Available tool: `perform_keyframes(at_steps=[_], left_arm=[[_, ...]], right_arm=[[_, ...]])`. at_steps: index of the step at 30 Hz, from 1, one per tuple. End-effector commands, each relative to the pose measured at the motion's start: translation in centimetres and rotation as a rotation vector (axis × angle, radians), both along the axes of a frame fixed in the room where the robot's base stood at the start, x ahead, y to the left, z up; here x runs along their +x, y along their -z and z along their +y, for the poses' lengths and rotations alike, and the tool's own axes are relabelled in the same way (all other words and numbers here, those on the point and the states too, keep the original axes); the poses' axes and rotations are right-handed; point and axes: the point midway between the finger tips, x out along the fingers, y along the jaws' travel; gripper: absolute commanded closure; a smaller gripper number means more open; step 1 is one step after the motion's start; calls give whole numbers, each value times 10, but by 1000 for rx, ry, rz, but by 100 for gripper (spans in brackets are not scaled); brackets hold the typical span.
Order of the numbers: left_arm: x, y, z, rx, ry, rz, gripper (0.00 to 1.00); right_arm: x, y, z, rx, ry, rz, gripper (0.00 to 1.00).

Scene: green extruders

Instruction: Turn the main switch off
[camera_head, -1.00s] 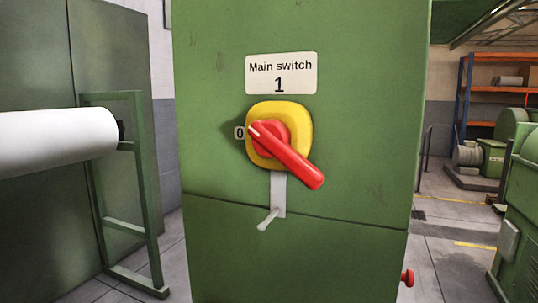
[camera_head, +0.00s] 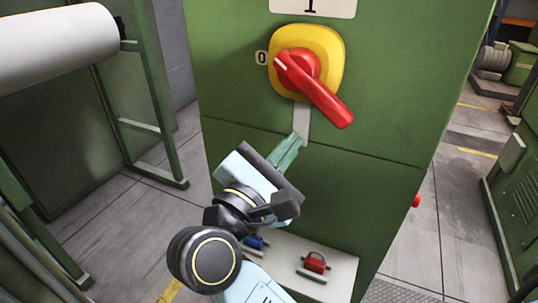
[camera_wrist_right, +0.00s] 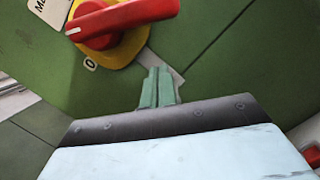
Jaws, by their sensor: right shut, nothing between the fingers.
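The main switch is a red rotary handle (camera_head: 318,90) on a yellow plate (camera_head: 334,58), on the front of a green cabinet. The handle lies diagonally, its white mark at the upper left towards the "0" label (camera_head: 261,57) and its long end at the lower right. A grey strip (camera_head: 303,118) hangs below the plate. My right gripper (camera_head: 297,142) is shut and empty, its tips below the handle at the strip; contact cannot be told. In the right wrist view the handle (camera_wrist_right: 135,14) is above the fingertips (camera_wrist_right: 158,72). My left gripper is out of view.
A white shelf (camera_head: 340,274) low on the cabinet holds a red padlock (camera_head: 315,262) and a blue item (camera_head: 255,242), partly hidden by my right arm. A white roll (camera_head: 60,45) on a green stand is at the left. A red button (camera_head: 416,200) sits on the cabinet's right side.

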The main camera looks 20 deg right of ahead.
Motion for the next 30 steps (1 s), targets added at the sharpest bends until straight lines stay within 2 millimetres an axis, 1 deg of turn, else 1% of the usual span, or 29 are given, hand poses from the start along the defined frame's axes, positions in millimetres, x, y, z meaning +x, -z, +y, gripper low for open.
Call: perform_keyframes(at_steps=[1,2,6,10,25,30], left_arm=[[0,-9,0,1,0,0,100],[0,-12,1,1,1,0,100],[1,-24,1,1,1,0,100],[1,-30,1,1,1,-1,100],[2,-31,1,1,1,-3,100],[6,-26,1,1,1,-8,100]], right_arm=[[5,-7,-10,-5,3,-2,100],[5,-10,-12,-2,0,-1,100],[-6,-25,-19,-1,1,-1,100],[-11,-32,-22,-1,1,0,100],[-13,-33,-24,-2,1,2,100],[-4,-33,-26,1,5,2,100]])
